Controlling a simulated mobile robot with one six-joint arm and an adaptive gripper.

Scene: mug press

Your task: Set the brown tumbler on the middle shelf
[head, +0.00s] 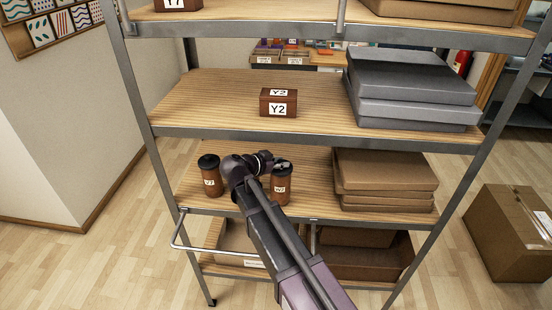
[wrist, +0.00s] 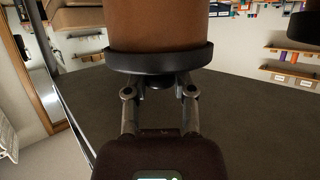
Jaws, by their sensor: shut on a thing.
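A brown tumbler (head: 282,186) with a dark lid and a white label is at the front of the shelf (head: 318,172) below the one with the Y2 block. My gripper (head: 272,164) is shut on it near its lid and partly hides its top. In the wrist view, the tumbler's brown body (wrist: 157,22) and black lid rim (wrist: 158,60) are right at my gripper (wrist: 160,88). The tumbler looks upright; I cannot tell whether its base touches the shelf. A second brown tumbler (head: 211,180) with a black lid stands to its left on the same shelf, apart from my gripper.
Brown boxes (head: 386,172) are stacked right of the tumblers. The shelf above (head: 210,100) holds a brown Y2 block (head: 278,102) and grey boxes (head: 412,90), with bare room at left. Boxes fill the bottom shelf. A carton (head: 505,235) sits on the floor at right.

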